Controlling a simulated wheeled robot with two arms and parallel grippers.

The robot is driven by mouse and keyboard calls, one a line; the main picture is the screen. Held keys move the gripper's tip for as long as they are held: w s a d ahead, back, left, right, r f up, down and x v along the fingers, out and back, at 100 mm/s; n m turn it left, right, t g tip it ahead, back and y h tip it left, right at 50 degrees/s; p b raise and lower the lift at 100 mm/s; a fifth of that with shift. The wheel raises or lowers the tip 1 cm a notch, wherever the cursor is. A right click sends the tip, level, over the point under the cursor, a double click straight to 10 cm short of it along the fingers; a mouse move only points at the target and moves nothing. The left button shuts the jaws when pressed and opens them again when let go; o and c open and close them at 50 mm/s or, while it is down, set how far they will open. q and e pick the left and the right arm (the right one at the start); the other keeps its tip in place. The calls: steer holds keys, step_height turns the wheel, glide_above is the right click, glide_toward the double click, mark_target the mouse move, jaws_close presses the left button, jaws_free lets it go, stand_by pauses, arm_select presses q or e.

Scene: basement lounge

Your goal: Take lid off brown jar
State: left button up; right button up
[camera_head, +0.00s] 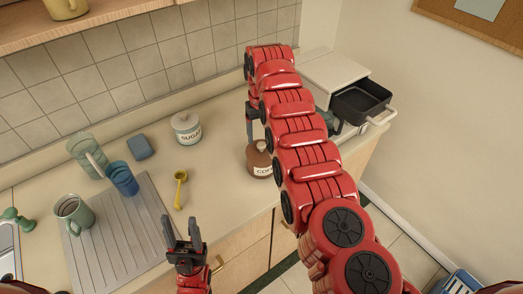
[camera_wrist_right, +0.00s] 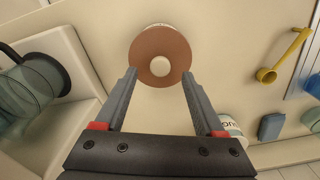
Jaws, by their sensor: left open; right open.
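The brown jar (camera_head: 256,163) stands on the counter, partly hidden behind my right arm in the head view. Its lettering is cut off. In the right wrist view I look down on its round brown lid (camera_wrist_right: 150,43) with a pale knob (camera_wrist_right: 160,66). The lid is on the jar. My right gripper (camera_wrist_right: 159,75) is open, with its fingertips to either side of the knob in the picture; I see no contact. In the head view its finger shows above the jar. My left gripper (camera_head: 181,220) is open and empty in front of the drying board.
A white sugar jar (camera_head: 187,131) stands behind and left of the brown jar. A yellow scoop (camera_head: 180,188), blue sponge (camera_head: 141,147), blue cup (camera_head: 122,178), glass pitcher (camera_head: 83,150) and green mug (camera_head: 73,212) are left.

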mark_target(262, 145)
steer(key=f+p, duration=0.1)
steer(key=f, duration=0.2)
steer(key=shift+s, duration=0.2)
steer(key=shift+w+f, duration=0.1)
steer(key=shift+f, duration=0.05)
jaws_close()
